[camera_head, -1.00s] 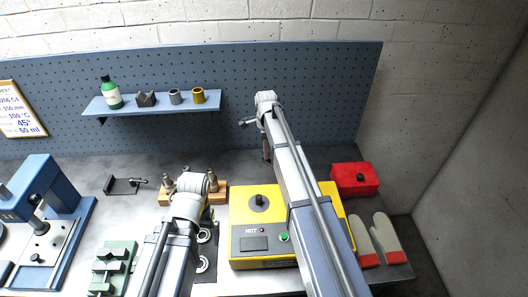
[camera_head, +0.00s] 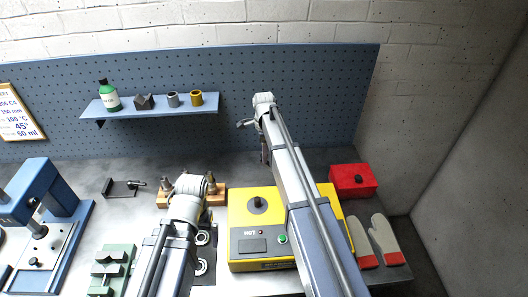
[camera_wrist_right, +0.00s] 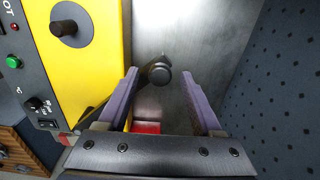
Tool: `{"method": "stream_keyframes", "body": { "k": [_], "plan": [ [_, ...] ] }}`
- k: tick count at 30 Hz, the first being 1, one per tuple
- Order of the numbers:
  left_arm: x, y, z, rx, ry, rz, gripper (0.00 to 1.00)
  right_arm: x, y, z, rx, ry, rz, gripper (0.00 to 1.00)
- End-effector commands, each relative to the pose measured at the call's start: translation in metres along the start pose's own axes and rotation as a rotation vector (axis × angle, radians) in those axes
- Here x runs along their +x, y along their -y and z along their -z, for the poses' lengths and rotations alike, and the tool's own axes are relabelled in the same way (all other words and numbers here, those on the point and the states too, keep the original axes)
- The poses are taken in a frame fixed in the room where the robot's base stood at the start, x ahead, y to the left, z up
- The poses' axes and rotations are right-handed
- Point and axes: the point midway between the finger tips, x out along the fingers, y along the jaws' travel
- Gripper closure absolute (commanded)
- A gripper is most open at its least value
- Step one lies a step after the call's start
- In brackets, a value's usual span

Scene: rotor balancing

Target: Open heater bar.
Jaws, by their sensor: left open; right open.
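The yellow heater (camera_head: 245,205) stands on the bench with a black knob on top, a HOT label and a green button on its front panel. In the right wrist view its yellow top (camera_wrist_right: 108,62) is at the left. A black bar with a round end (camera_wrist_right: 160,74) sticks out from the heater side, between the fingertips of my open right gripper (camera_wrist_right: 164,82). I cannot tell whether they touch it. In the head view my right gripper (camera_head: 265,152) hangs behind the heater, partly hidden by its arm. My left gripper (camera_head: 207,184) is near the wooden block; its fingers hardly show.
A red box (camera_head: 352,188) and pale gloves (camera_head: 383,238) lie right of the heater. A wooden block (camera_head: 217,197) with pegs is at its left. A blue press (camera_head: 52,190) and green fixture (camera_head: 112,263) stand further left. The pegboard (camera_head: 320,110) rises close behind.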

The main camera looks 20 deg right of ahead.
Motion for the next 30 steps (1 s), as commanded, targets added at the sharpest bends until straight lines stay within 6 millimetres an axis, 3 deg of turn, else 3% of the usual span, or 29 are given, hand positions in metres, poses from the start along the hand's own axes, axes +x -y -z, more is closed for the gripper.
{"method": "stream_keyframes", "body": {
  "k": [18, 30],
  "plan": [
    [-0.072, 0.007, -0.005, -0.003, 0.002, -0.001, 0.0, -0.072, 0.0, 0.0, 0.0, 0.0, 0.0, 0.34],
    [-0.074, 0.007, -0.005, -0.002, 0.002, -0.001, 0.0, -0.074, 0.0, 0.0, 0.0, 0.0, 0.0, 0.34]
  ]
}}
